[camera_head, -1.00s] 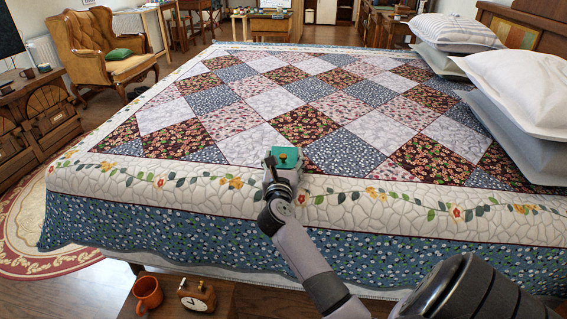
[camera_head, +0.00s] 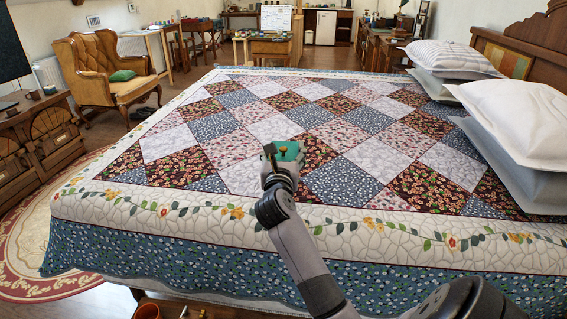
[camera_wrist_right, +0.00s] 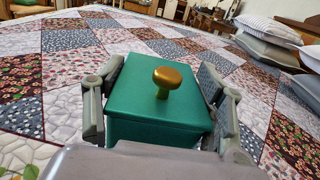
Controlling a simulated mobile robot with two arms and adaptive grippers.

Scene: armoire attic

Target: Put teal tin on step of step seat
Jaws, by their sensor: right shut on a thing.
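The teal tin (camera_head: 291,150) is a box with a brass knob on its lid. My right gripper (camera_head: 284,156) is shut on it and holds it over the quilted bed. In the right wrist view the tin (camera_wrist_right: 158,105) sits upright between the two fingers, one along each side. In the head view the gripper and wrist partly cover its near side. I cannot make out for certain which piece of furniture is the step seat. My left gripper is not in view.
The wide bed (camera_head: 330,262) fills the middle, with pillows (camera_head: 520,120) at right. An armchair (camera_head: 108,70) with a green cushion stands at left. An orange mug (camera_head: 148,311) shows at the bottom edge. Tables and a whiteboard (camera_head: 276,18) stand at the back.

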